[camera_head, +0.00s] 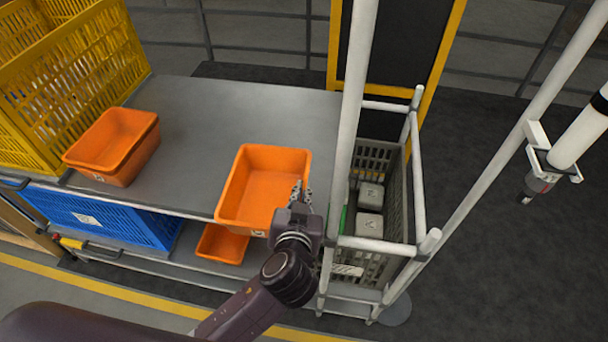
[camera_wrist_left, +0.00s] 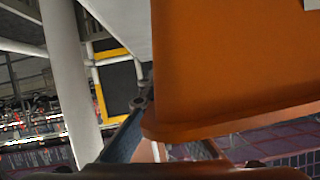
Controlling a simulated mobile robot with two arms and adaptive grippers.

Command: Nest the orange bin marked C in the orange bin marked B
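An orange bin (camera_head: 263,190) sits at the front right of the grey table, its front end at the table's edge, with a small unreadable label on that end. Two orange bins (camera_head: 112,140) stand nested at the table's left. I cannot read which bins are B and C. My left gripper (camera_head: 302,192) is at the right rim of the single bin, its fingers apart, seemingly one on each side of the wall. In the left wrist view the bin's orange wall (camera_wrist_left: 225,60) fills the right and partly hides one finger. My right gripper is not in view.
Yellow crates (camera_head: 70,80) stand at the left of the table. A blue crate (camera_head: 105,218) and another orange bin (camera_head: 222,244) are below the tabletop. A grey basket (camera_head: 375,155) in a white frame stands close right of my gripper. The table between the bins is clear.

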